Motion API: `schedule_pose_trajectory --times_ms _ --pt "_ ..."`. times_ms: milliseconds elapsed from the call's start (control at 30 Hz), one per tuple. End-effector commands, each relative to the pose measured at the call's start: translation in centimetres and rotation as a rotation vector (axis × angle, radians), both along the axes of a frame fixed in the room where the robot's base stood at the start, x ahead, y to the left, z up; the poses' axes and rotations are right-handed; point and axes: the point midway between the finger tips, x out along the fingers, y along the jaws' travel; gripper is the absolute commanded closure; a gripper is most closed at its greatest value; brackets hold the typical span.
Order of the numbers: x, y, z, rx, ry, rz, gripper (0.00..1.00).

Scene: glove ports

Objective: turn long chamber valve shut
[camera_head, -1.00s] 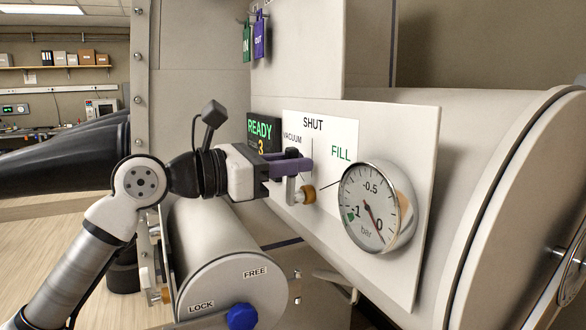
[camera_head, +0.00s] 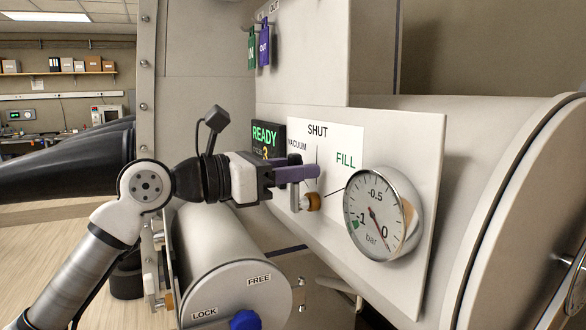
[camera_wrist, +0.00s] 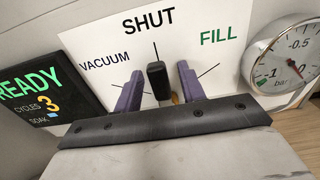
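The chamber valve has a black lever handle (camera_wrist: 157,76), seen in the wrist view just under the SHUT mark and pointing towards it. Its brass-coloured hub (camera_head: 313,202) shows in the head view below my fingers. The white label plate (camera_head: 345,140) reads VACUUM, SHUT and FILL. My gripper (camera_head: 305,172) is at the valve. In the wrist view its purple fingers (camera_wrist: 160,88) stand on either side of the handle with gaps visible, so it looks open around the handle. In the head view the fingers hide part of the handle.
A round gauge (camera_head: 383,214) sits right of the valve, its needle near 0. A READY display (camera_head: 265,136) is at the left. Green and purple tags (camera_head: 264,48) hang above. Below is a smaller cylinder (camera_head: 225,250) with a blue knob (camera_head: 244,320).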

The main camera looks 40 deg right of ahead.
Motion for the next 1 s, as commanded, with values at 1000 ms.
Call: schedule_pose_trajectory --times_ms 1000 --pt "3.2 13.0 -0.1 0.000 0.000 0.001 0.60"
